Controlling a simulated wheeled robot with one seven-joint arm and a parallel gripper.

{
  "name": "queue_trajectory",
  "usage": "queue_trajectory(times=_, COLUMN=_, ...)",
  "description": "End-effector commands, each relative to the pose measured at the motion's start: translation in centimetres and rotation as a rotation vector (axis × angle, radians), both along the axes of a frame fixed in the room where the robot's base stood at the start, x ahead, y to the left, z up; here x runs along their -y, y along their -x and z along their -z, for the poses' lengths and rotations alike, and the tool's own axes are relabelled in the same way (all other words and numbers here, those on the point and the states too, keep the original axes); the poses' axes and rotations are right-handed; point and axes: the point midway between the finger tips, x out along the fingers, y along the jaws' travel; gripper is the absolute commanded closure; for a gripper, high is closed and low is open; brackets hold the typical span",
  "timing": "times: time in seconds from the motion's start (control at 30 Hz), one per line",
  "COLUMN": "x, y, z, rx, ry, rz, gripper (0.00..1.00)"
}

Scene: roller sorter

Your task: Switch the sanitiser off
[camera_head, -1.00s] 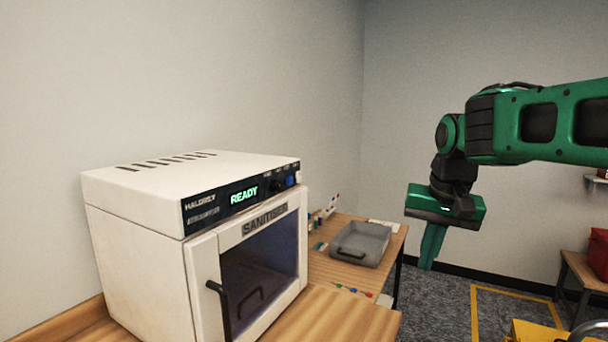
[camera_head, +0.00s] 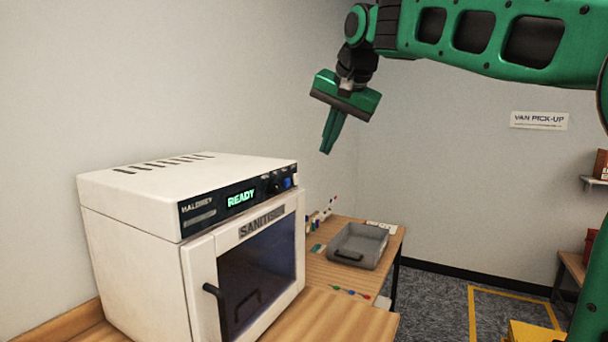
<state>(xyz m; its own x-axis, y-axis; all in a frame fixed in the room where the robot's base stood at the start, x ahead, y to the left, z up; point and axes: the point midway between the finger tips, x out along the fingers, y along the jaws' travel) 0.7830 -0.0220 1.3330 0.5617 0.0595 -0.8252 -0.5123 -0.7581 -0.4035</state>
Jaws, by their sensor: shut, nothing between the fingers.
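The sanitiser (camera_head: 140,195) is a white box with vents on top, standing on a wooden bench at the left. The door (camera_head: 255,275) with a dark window and black handle (camera_head: 216,305) appears closed. My gripper (camera_head: 327,152) is green, shut and empty. It hangs in the air, tilted, above and to the right of the sanitiser, touching nothing.
A grey tray (camera_head: 360,246) stands on a wooden table behind the sanitiser, with small coloured items (camera_head: 350,293) in front of it. The air around my gripper is clear.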

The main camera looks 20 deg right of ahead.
Motion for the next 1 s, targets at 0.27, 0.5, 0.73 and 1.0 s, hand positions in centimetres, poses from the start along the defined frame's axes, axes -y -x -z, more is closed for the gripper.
queue_trajectory(times=0.27, x=-0.1, y=-1.4, z=2.2, rx=-0.005, ry=0.001, rz=0.000, gripper=1.00)
queue_trajectory(times=0.5, x=-0.4, y=-3.9, z=6.0, rx=-0.005, ry=0.000, rz=0.001, gripper=1.00)
queue_trajectory(times=0.73, x=-1.3, y=-6.3, z=8.6, rx=-0.002, ry=0.000, rz=-0.004, gripper=1.00)
queue_trajectory(times=1.0, x=-3.2, y=-8.2, z=8.9, rx=-0.001, ry=0.000, rz=-0.001, gripper=1.00)
